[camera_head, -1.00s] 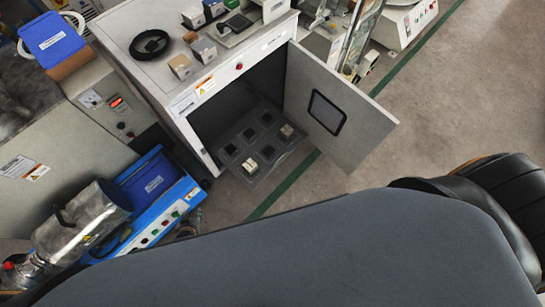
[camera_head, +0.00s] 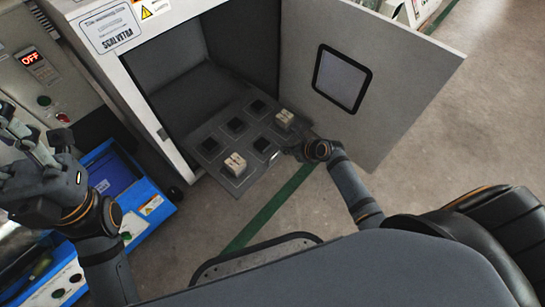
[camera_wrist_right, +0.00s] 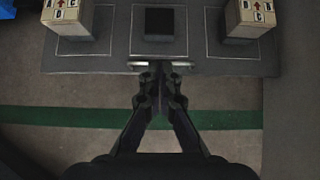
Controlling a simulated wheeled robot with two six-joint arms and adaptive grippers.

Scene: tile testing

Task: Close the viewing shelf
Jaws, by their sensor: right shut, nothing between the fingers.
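The viewing shelf (camera_head: 247,141) is a dark grey panel with black square windows, pulled out from the open cabinet's lower front. Two pale lettered blocks stand on it, one at the near left corner (camera_head: 235,164) and one at the right (camera_head: 284,118). My right gripper (camera_head: 286,151) is shut and empty at the shelf's front edge. In the right wrist view, its fingertips (camera_wrist_right: 161,75) are at the light handle strip (camera_wrist_right: 140,64); I cannot tell whether they touch. My left gripper (camera_head: 24,140) hangs at the left, away from the shelf; its finger opening is unclear.
The cabinet door (camera_head: 385,70) with its dark-framed window stands wide open to the right. A blue bin (camera_head: 112,172) sits in a blue-and-white unit at the lower left. Bare floor with a green line (camera_head: 270,213) lies before the shelf.

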